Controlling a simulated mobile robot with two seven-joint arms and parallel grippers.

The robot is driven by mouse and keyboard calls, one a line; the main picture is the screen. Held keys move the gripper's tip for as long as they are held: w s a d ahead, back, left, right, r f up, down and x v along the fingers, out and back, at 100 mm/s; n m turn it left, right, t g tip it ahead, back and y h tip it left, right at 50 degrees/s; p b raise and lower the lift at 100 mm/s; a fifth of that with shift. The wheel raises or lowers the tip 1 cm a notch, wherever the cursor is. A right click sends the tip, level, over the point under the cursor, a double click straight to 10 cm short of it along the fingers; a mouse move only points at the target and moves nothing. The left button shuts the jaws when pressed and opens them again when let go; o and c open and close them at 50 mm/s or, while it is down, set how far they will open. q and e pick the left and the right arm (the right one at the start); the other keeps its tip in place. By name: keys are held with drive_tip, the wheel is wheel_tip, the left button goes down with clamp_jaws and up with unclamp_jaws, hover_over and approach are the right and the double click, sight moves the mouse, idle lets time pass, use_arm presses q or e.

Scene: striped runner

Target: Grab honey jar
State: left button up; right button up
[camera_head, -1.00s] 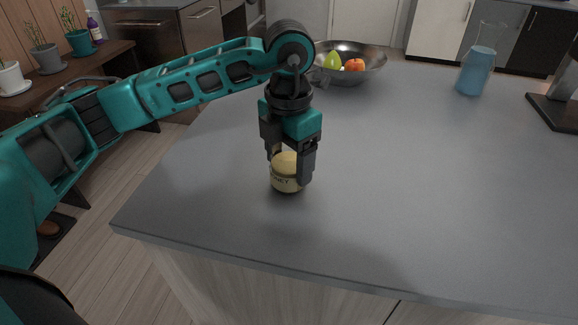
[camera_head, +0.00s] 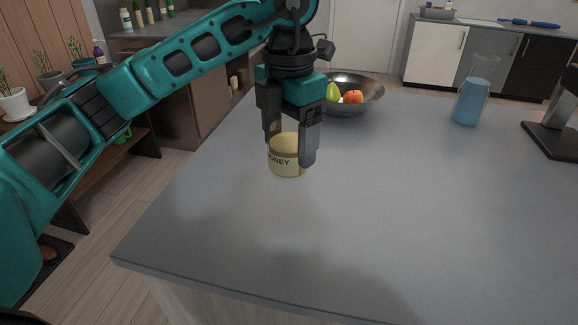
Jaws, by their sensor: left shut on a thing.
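The honey jar (camera_head: 287,162) is a small pale-yellow jar with dark lettering on its side. It is upright between the fingers of my left gripper (camera_head: 291,152), which is shut on it. The jar appears raised above the grey countertop (camera_head: 400,220). One finger covers the jar's right side, and the other is at its upper left. My right gripper is not in view.
A dark metal bowl (camera_head: 368,98) with fruit stands behind the gripper. A blue-filled glass carafe (camera_head: 470,102) is at the back right, near a dark appliance (camera_head: 552,135) at the right edge. The counter's front and middle are clear.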

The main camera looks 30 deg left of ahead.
sight(289, 127)
use_arm(q)
wheel_tip(289, 127, up, 8)
drive_tip(key=shift+f+p, duration=0.15)
drive_tip(key=shift+p, duration=0.75)
drive_tip(key=shift+r, duration=0.7)
